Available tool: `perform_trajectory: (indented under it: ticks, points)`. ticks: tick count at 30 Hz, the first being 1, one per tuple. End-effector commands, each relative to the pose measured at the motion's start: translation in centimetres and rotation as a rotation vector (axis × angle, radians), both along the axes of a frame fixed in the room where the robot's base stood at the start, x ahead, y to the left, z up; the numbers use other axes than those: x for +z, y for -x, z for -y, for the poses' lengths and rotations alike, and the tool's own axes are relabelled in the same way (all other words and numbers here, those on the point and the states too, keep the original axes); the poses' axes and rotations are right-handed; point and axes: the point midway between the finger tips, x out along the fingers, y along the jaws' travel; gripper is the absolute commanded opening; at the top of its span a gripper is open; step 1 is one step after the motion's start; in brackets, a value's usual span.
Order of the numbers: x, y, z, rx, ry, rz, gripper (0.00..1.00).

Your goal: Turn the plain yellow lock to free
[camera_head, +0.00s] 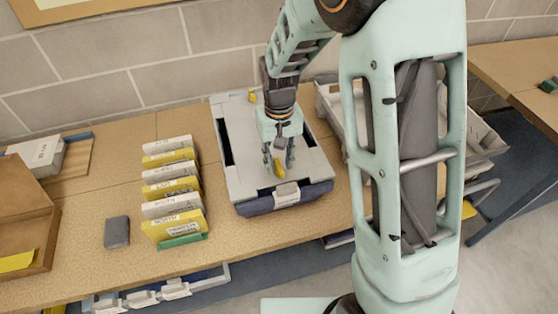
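A grey-topped case (235,155) with a dark blue base lies on the table. A small yellow lock (278,168) is on its lid near the front edge. A second yellow lock (252,96) is at the case's back edge. Which one is the plain lock is too small to tell. My gripper (279,160) points down over the front of the lid, its fingers apart to either side of the front lock. Whether a finger touches the lock cannot be told. A grey latch (286,190) is on the case's front.
A row of yellow and white labelled boxes (172,190) stands left of the case, with a dark grey block (117,232) beside it. A grey tray (330,100) is close on the right, partly behind my arm. The wall is behind.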

Motion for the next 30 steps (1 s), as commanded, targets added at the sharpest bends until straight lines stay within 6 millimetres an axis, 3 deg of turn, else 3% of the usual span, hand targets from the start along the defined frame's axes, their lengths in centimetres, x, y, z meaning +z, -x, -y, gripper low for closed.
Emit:
perform_trajectory:
  ticks: [11, 20, 30]
  points:
    - [-0.89, 0.0, 0.01, 0.0, 0.0, 0.001, 0.29]
    - [-0.85, -0.02, 0.0, 0.0, 0.0, 0.001, 0.0]
    - [-0.83, -0.04, 0.01, 0.0, -0.001, 0.002, 0.0]
